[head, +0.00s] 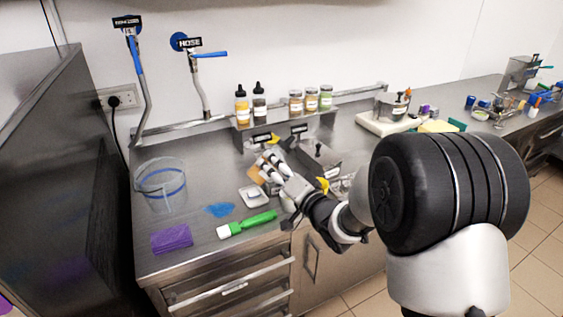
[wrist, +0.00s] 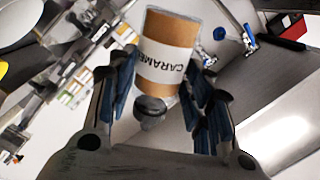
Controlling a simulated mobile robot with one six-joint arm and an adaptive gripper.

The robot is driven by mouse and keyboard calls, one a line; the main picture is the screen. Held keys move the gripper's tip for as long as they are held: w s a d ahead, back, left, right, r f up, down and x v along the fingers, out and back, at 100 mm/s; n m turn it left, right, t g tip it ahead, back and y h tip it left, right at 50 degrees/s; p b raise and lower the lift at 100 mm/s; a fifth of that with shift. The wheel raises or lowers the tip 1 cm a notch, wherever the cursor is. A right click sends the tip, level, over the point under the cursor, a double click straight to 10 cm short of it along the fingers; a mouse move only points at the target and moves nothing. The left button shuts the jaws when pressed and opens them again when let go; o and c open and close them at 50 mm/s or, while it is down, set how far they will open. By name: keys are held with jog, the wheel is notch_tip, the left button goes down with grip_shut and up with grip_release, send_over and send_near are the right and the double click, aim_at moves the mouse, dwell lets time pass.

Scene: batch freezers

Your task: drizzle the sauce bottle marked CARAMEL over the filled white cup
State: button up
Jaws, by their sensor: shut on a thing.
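My gripper (head: 270,168) is above the counter in the head view, in front of the small shelf. In the wrist view my gripper (wrist: 160,95) has its blue-padded fingers on both sides of the sauce bottle marked CARAMEL (wrist: 177,38). The bottle has a brown body, a white label and a dark cap; the cap end lies toward the gripper's palm. In the head view only a brown patch shows beside the fingers, perhaps the bottle. A small white item (head: 253,196) stands on the counter just below the gripper; I cannot tell whether it is the filled cup.
A shelf (head: 290,121) holds two nozzle bottles (head: 242,108) and several jars (head: 311,101). A metal bin (head: 319,159) is right of the gripper.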

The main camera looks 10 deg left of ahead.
jog(key=shift+f+m+p, duration=0.25)
jog(key=shift+m+p, duration=1.15)
jog(key=shift+m, duration=1.15)
jog(key=shift+f+m+p, duration=0.3)
jog(key=shift+m+p, duration=1.1)
jog(key=shift+m, duration=1.2)
jog(key=shift+f+m+p, duration=0.25)
jog(key=shift+m+p, duration=1.15)
jog(key=shift+m, duration=1.15)
jog(key=shift+n+b, duration=1.4)
jog(key=shift+n, duration=0.6)
jog(key=shift+r, duration=0.1)
jog(key=shift+r+n+b, duration=0.4)
jog(key=shift+r+n, duration=0.2)
jog(key=shift+n, duration=0.55)
jog(key=shift+r+n+b, duration=0.35)
jog(key=shift+r+n, duration=0.25)
jog(key=shift+n, duration=0.55)
